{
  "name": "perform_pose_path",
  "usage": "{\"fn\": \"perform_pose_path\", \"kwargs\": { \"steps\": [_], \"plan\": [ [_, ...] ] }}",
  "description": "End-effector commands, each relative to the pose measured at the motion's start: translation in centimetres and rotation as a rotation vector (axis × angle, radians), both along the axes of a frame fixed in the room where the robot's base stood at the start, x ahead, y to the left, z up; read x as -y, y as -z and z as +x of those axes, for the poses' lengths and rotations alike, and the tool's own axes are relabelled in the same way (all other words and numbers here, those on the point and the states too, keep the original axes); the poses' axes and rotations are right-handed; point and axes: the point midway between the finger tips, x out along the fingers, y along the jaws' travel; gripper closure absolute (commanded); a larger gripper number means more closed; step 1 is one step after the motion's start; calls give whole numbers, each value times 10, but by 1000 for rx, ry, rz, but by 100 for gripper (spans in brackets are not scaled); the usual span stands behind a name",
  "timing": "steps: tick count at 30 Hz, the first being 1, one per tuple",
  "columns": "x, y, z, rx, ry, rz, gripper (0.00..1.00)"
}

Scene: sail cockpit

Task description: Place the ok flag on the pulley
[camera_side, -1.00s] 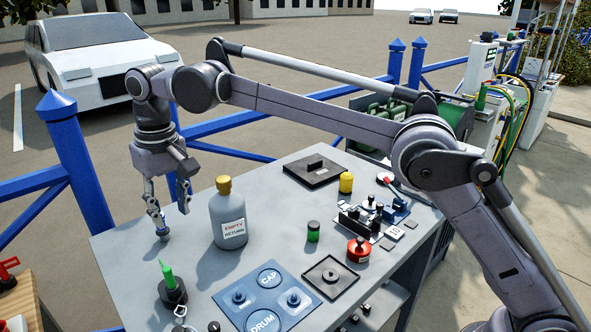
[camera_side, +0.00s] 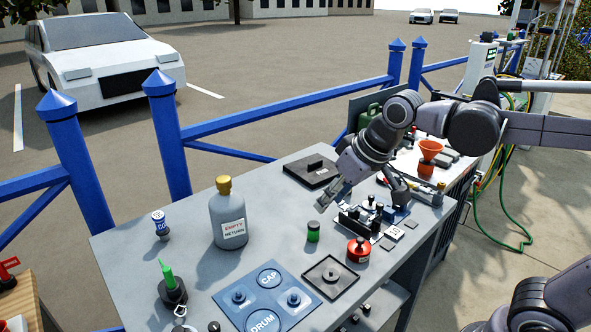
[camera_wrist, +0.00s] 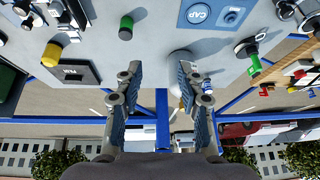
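A small white-and-blue piece (camera_side: 160,223) with lettering, perhaps the ok flag, stands on a grey foot near the table's far left edge. It also shows small in the wrist view (camera_wrist: 206,88). Its lettering is too small to read surely. I cannot tell which part is the pulley; a black-based part with a green cone (camera_side: 172,289) stands at the front left. My gripper (camera_side: 362,202) is empty and well right of the white-and-blue piece, above the back right of the table. In the wrist view my gripper (camera_wrist: 157,72) has its fingers apart.
A grey bottle (camera_side: 229,215) stands between my gripper and the white-and-blue piece. A green-topped jar (camera_side: 313,231), a black plate (camera_side: 311,172) and a red-topped part (camera_side: 359,250) are near my gripper. A blue board (camera_side: 258,286) lies in front; some grey tabletop is clear at left.

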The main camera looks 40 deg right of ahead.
Motion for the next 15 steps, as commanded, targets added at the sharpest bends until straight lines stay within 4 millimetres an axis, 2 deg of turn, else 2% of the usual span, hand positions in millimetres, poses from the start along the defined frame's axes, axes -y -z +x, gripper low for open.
{"fn": "perform_pose_path", "kwargs": {
  "steps": [1, 6, 10, 15],
  "plan": [
    [9, 11, -15, 21, 11, -4, 61],
    [30, 44, -48, 84, 32, -20, 61],
    [38, 61, -63, 114, 41, -30, 61],
    [42, 69, -69, 127, 44, -35, 61]
  ]
}}
